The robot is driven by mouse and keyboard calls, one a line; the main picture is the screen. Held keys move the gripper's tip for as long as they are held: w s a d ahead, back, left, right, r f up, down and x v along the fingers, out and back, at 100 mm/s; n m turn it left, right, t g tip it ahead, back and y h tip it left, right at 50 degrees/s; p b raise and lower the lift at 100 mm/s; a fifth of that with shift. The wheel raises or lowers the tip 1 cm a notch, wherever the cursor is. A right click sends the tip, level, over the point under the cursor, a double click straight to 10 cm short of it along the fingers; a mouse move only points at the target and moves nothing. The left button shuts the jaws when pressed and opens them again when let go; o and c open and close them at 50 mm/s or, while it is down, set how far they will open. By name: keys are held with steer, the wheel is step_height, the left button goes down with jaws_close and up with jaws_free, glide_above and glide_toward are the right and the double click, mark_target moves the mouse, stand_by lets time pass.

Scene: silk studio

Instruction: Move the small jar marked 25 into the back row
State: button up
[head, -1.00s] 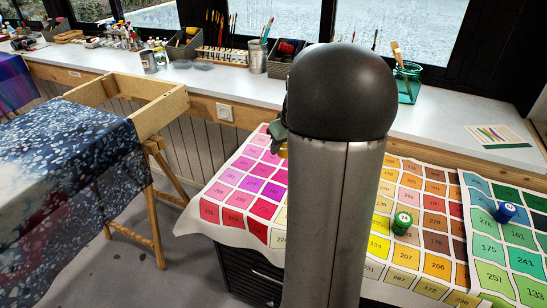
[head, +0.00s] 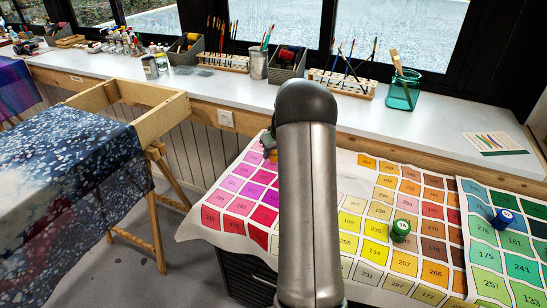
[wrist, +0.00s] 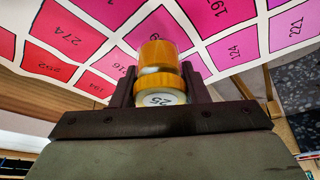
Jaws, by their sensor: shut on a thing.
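The small jar marked 25 (wrist: 161,98) shows in the wrist view with a yellow-orange body and a white lid label bearing the number. My gripper (wrist: 158,75) is shut on it, one dark finger on each side. Magenta and red numbered squares of the colour chart (wrist: 228,50) lie beyond the jar; I cannot tell whether it touches them. In the head view, my arm hides the jar and most of my gripper (head: 268,146), which is over the chart's pink left part (head: 228,224).
A green-lidded jar (head: 400,230) and a blue-lidded jar (head: 503,218) stand on the charts at right. Behind are a brush rack (head: 340,84), a teal glass jar (head: 404,90) and the clear pale sill (head: 430,122). A wooden frame (head: 165,115) stands at left.

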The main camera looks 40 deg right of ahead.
mark_target(273, 158)
steer(key=shift+f, duration=1.35)
steer(key=shift+f, duration=0.2)
steer(key=o, duration=1)
